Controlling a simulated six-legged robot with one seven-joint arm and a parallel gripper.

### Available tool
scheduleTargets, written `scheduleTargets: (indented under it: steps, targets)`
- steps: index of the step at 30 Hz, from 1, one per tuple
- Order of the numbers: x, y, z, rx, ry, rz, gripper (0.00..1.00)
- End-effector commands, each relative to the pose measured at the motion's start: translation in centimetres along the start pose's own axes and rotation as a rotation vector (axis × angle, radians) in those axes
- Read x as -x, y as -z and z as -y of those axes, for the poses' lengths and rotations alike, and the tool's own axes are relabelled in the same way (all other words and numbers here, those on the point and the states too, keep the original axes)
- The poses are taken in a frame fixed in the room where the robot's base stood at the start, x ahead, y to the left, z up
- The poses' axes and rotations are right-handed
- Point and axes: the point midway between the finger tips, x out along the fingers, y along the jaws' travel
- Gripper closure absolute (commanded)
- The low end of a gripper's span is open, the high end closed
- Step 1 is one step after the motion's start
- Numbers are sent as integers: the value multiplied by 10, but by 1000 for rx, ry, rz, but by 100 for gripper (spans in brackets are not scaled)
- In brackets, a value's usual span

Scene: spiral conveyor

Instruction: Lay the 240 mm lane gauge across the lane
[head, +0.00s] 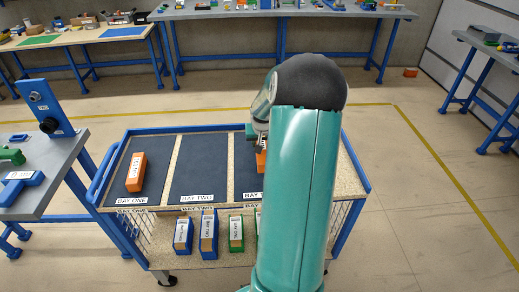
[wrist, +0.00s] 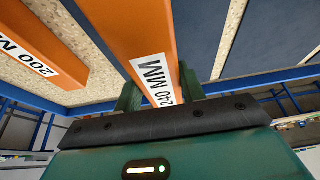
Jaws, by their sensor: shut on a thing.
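The 240 mm lane gauge is an orange bar with a white "240 MM" label; it fills the middle of the wrist view (wrist: 140,35). My gripper (wrist: 160,90) is shut on it, one green finger on each side. In the head view my gripper (head: 259,142) is over the third bay, partly hidden behind my arm, with a little of the orange gauge (head: 261,161) showing below it. Whether the gauge touches the bay floor I cannot tell. I cannot make out the lane in either view.
A blue-framed cart (head: 205,129) has dark bays; bay one holds another orange bar (head: 136,171), bay two (head: 200,165) is empty. Labelled blocks (head: 208,233) stand on its lower shelf. An orange "200 MM" bar (wrist: 35,45) lies left of the gauge. A grey table (head: 50,170) stands left.

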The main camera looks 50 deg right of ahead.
Motion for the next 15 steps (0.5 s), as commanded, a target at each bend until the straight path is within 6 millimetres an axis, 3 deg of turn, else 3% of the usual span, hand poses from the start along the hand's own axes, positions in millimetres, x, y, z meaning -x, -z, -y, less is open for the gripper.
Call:
scheduleTargets:
  steps: [8, 15]
  targets:
    - [-27, 7, 6, -2, -1, 2, 85]
    - [-52, -4, 6, -1, -1, 0, 85]
